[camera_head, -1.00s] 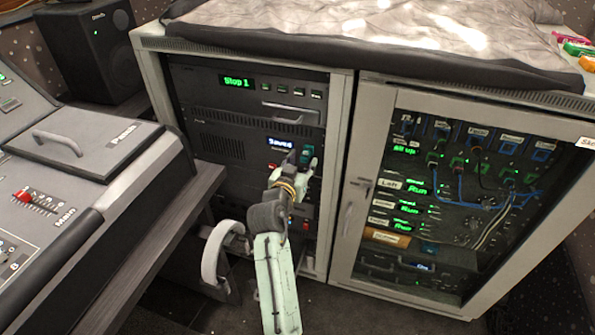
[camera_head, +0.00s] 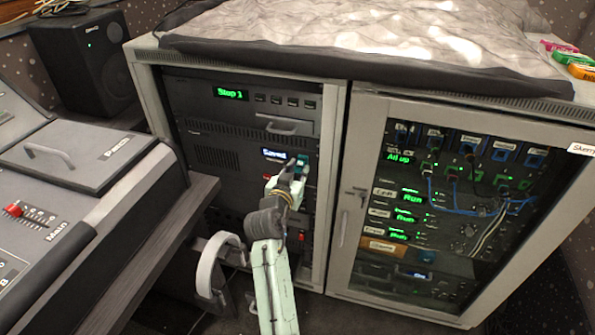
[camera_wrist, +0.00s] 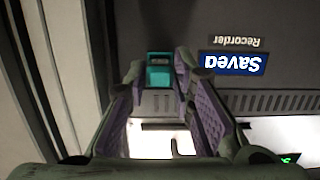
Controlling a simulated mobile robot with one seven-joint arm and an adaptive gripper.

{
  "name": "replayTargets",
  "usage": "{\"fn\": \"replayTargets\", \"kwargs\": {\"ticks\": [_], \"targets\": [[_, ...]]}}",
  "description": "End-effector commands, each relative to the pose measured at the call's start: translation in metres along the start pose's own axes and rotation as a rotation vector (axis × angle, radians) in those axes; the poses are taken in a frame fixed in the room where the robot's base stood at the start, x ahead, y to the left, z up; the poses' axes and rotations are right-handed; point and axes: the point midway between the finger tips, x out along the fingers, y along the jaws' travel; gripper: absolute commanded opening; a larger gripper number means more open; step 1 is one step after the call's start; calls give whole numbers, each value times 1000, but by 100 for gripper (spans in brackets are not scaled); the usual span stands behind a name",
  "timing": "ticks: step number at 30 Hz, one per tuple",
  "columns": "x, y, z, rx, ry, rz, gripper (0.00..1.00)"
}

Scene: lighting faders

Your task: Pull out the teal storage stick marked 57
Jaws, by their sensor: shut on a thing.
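The teal storage stick (camera_wrist: 159,74) shows in the wrist view between my fingertips, at the dark recorder panel; a small marking at its end is too small to read. It also shows as a teal patch in the head view (camera_head: 303,160), right of the "Saved" display. My gripper (camera_wrist: 160,66) is shut on the stick, with one purple-padded finger on each side of it. In the head view my gripper (camera_head: 297,170) is at the recorder's front, and my arm hides part of the panel below. I cannot tell how far the stick sits in its slot.
The "Saved" display (camera_wrist: 235,63) is right beside the stick, upside down in the wrist view. A glass-doored rack (camera_head: 337,215) stands to the right, the mixing desk (camera_head: 120,200) to the left. Pale headphones (camera_head: 210,265) hang low, left of my arm.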

Motion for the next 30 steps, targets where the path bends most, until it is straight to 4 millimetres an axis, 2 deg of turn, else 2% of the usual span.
{"fn": "replayTargets", "kwargs": {"ticks": [4,16,30], "targets": [[0,0,0,0,0,0,0],[-1,0,0,0,0,0,0],[-24,0,4,0,0,0,0]]}}
